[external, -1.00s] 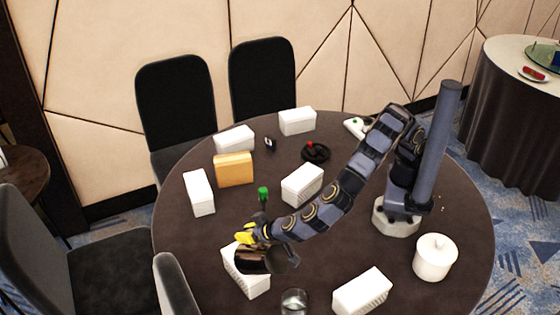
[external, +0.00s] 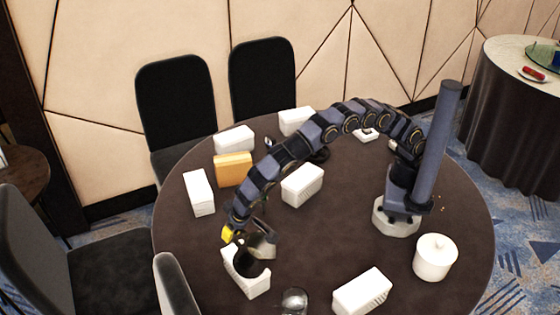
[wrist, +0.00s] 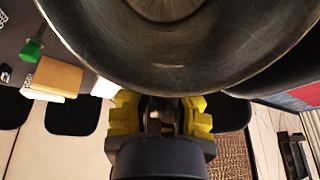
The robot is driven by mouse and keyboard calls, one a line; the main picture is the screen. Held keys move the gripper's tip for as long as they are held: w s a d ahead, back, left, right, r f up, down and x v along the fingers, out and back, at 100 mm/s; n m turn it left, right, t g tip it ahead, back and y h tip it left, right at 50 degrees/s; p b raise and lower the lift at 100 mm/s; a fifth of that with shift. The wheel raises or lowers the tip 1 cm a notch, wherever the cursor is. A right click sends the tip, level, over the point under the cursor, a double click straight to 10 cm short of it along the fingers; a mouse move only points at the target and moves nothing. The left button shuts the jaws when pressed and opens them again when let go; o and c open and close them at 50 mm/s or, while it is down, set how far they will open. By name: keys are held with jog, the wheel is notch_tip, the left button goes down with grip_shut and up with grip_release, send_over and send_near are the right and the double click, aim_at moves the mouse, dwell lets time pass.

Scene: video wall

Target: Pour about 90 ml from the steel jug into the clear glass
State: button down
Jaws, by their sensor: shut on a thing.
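The steel jug (external: 263,242) is in my gripper over the front left of the table in the external view. It fills the top of the wrist view (wrist: 180,50) as a large curved metal surface. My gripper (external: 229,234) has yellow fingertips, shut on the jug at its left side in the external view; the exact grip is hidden. The yellow fingers also show below the jug in the wrist view (wrist: 160,118). The clear glass (external: 293,302) stands at the bottom edge of the external view, right of the jug and apart from it. I cannot tell the jug's exact tilt or its contents.
A white box (external: 256,287) lies under and beside the jug. Another white box (external: 363,291) stands right of the glass. A white lidded pot (external: 435,258) is near my base. More white boxes and an orange box (external: 233,169) stand farther back.

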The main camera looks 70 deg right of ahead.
jog(key=shift+w+d+f+g+y, duration=0.15)
jog(key=shift+w+f+g+y, duration=0.2)
jog(key=shift+f+g, duration=0.35)
jog(key=shift+w+d+f+g+y, duration=0.1)
jog(key=shift+w+f+g, duration=0.3)
jog(key=shift+f+g, duration=0.25)
jog(key=shift+w+d+f+g+y, duration=0.15)
jog(key=shift+w+f+g+y, duration=0.2)
jog(key=shift+f+g, duration=0.35)
